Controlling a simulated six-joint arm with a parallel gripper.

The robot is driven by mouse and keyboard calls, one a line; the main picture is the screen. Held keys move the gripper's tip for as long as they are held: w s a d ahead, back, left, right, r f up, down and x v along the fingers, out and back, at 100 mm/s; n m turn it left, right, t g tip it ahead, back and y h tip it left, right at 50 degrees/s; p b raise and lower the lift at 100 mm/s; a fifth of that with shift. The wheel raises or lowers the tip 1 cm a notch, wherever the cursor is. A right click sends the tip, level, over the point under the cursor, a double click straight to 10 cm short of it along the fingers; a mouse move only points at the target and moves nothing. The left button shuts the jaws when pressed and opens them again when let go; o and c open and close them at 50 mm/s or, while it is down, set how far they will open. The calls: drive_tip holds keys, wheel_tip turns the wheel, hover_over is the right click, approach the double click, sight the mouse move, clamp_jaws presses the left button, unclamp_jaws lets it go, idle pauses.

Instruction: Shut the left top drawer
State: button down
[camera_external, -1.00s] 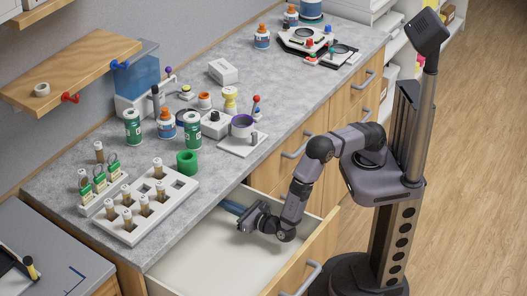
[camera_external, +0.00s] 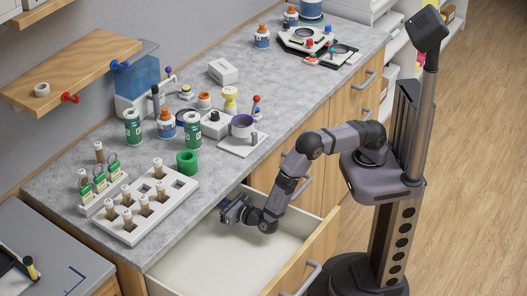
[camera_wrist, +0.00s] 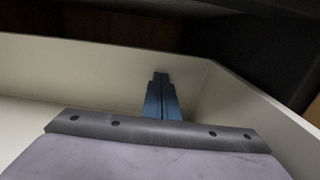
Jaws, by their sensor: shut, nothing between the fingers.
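The left top drawer (camera_external: 190,270) is pulled open below the counter's front edge in the external view. Its wooden front (camera_external: 312,250) has a grey bar handle (camera_external: 301,279). The drawer is empty apart from my gripper (camera_external: 226,206), which is over its back right part, close under the counter edge. In the wrist view, my blue fingers (camera_wrist: 161,82) are together with nothing between them. They point at the drawer's pale back wall (camera_wrist: 95,70), near its right corner. I cannot tell whether the fingertips touch that wall.
The grey counter (camera_external: 220,150) above carries a white tube rack (camera_external: 150,225), several bottles and a green cup (camera_external: 187,161). Shut wooden drawers with grey handles stand to the right of the open one. The wooden floor (camera_external: 470,180) is clear at the right.

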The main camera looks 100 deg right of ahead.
drive_tip(key=b+x, duration=0.2)
drive_tip(key=x, duration=0.2)
drive_tip(key=shift+w+d, duration=0.15)
drive_tip(key=shift+w, duration=0.05)
drive_tip(key=shift+s+a, duration=0.3)
drive_tip(key=p+v, duration=0.2)
drive_tip(key=v, duration=0.7)
drive_tip(key=shift+s, duration=0.1)
drive_tip(key=shift+a+r, duration=0.1)
